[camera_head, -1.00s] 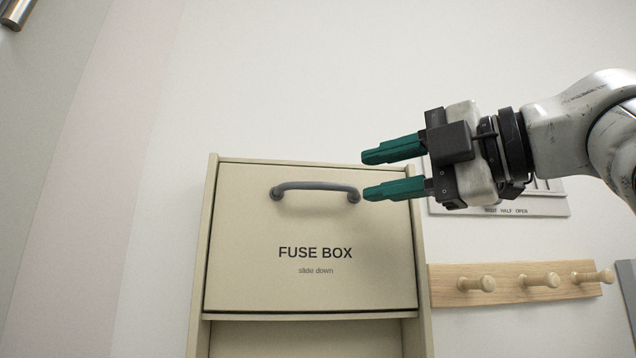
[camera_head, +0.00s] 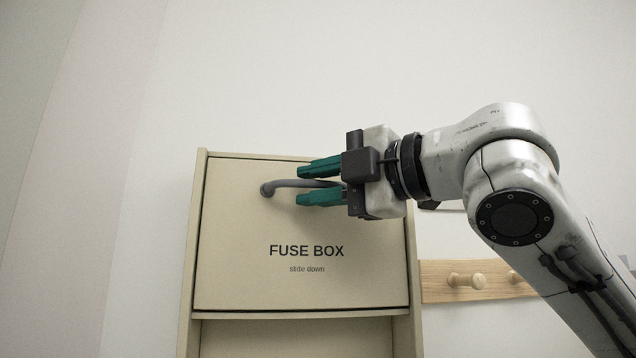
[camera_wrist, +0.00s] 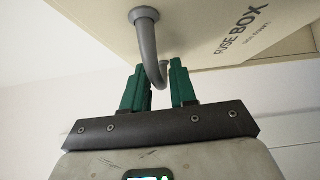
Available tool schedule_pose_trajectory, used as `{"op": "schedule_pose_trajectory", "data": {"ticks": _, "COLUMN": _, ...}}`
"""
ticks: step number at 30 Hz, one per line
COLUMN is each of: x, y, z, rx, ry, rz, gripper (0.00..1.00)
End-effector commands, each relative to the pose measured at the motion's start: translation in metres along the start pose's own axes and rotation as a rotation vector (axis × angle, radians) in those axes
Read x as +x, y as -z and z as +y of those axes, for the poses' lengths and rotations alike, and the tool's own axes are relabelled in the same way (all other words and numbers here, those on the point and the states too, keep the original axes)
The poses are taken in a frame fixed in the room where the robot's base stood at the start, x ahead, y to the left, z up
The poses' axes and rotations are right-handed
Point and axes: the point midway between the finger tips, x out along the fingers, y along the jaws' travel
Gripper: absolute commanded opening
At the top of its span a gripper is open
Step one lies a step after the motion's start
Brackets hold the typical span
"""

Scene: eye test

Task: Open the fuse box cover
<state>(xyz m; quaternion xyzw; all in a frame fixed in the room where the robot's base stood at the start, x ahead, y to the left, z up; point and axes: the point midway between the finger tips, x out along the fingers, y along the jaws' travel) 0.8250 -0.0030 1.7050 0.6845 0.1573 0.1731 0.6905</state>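The fuse box cover (camera_head: 306,280) is a flat beige panel marked "FUSE BOX" and "slide down". It sits in the upper part of a beige frame (camera_head: 191,240). A grey curved handle (camera_head: 269,188) is near its top edge; its right part is hidden behind my gripper in the head view. My gripper (camera_head: 302,183) has green fingers, one above and one below the handle bar. In the wrist view the handle (camera_wrist: 149,48) runs down between the spread fingers (camera_wrist: 157,75). A gap shows beside the bar, so the fingers are open around it, not clamped.
A wooden peg rail (camera_head: 435,283) is on the wall right of the box, partly behind my arm. Below the cover the frame holds a recessed beige panel (camera_head: 295,338). The wall left of the box is clear.

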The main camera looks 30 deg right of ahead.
Motion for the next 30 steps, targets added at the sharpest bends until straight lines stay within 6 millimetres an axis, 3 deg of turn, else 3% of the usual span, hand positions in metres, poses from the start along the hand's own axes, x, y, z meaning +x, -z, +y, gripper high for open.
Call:
{"op": "schedule_pose_trajectory", "data": {"ticks": 8, "x": 0.000, "y": 0.000, "z": 0.000, "rx": 0.000, "ry": 0.000, "rz": 0.000, "gripper": 0.00}}
{"op": "schedule_pose_trajectory", "data": {"ticks": 23, "x": 0.000, "y": 0.000, "z": -0.002, "rx": 0.000, "ry": 0.000, "rz": 0.000, "gripper": 0.00}}
{"op": "schedule_pose_trajectory", "data": {"ticks": 30, "x": -0.001, "y": 0.001, "z": -0.035, "rx": 0.002, "ry": 0.002, "rz": 0.002, "gripper": 0.00}}
